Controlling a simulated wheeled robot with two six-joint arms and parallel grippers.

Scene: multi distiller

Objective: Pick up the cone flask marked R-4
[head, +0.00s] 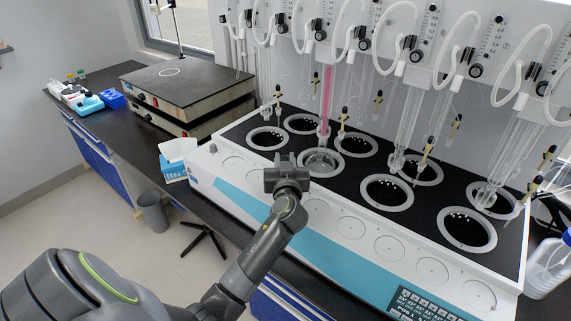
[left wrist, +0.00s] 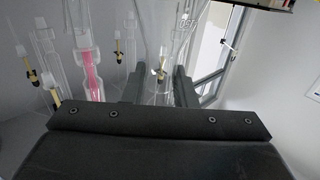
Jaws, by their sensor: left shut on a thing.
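My left gripper (head: 287,172) is at the front of the black-topped bath, beside the front well under the pink column (head: 327,98). A clear glass vessel (head: 321,159) sits in the well to the right of the gripper. No R-4 mark can be read. My right gripper is not in view.
The white bath (head: 359,264) has two rows of wells; glass columns and hoses hang close above. A hot plate (head: 182,75) and tissue box (head: 175,160) stand to the left. A grey bin (head: 153,212) is on the floor.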

